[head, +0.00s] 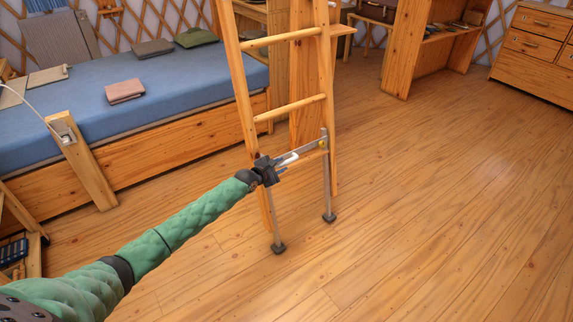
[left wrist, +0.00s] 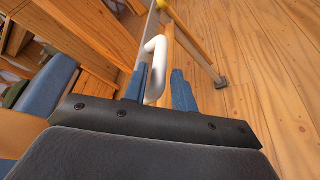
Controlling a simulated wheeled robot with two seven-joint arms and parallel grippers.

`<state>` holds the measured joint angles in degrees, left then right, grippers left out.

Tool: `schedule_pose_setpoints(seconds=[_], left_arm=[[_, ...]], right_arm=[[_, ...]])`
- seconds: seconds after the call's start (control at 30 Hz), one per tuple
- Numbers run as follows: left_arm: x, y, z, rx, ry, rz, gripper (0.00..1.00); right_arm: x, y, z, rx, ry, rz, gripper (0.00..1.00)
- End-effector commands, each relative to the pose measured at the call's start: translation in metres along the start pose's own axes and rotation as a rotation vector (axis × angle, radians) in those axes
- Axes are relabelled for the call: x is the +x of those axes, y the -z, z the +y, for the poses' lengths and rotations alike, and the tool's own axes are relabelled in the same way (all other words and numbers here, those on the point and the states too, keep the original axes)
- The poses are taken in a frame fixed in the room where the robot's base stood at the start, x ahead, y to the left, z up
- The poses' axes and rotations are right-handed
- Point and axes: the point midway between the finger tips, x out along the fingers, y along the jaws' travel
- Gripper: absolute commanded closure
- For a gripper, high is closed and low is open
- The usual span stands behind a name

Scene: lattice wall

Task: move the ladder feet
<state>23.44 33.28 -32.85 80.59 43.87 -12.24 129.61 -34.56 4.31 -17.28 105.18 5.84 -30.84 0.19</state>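A wooden ladder (head: 243,85) stands upright beside the bed, with rungs between two rails. Its feet are two grey metal legs ending in dark pads, a near foot (head: 279,248) and a far foot (head: 329,217), both on the floor. A metal crossbar (head: 308,149) joins the legs and carries a white handle (head: 289,160), also in the left wrist view (left wrist: 156,72). A yellow knob (head: 323,144) sits at its far end. My left gripper (head: 276,169) is at the handle; its blue fingers (left wrist: 160,88) stand apart on either side of it, with a gap visible. My right gripper is out of view.
A bed with a blue mattress (head: 160,80) is behind and left of the ladder. A wooden post (head: 90,175) leans at the left. A desk (head: 410,45) and a drawer chest (head: 535,45) stand at the back. The floor (head: 440,200) right of the ladder is clear.

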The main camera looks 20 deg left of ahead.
Motion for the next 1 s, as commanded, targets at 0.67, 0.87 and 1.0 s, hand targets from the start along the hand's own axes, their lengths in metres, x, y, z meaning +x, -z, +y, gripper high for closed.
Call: schedule_pose_setpoints(seconds=[0.67, 0.87, 1.0], left_arm=[[0.042, 0.000, 0.000, 0.002, 0.000, 0.000, 0.73], [0.042, 0.000, 0.000, 0.002, 0.000, 0.000, 0.83], [0.042, 0.000, 0.000, 0.002, 0.001, 0.000, 1.00]], right_arm=[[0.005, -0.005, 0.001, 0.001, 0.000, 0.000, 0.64], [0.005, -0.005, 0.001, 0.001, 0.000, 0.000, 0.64], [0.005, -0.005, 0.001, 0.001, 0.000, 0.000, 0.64]])
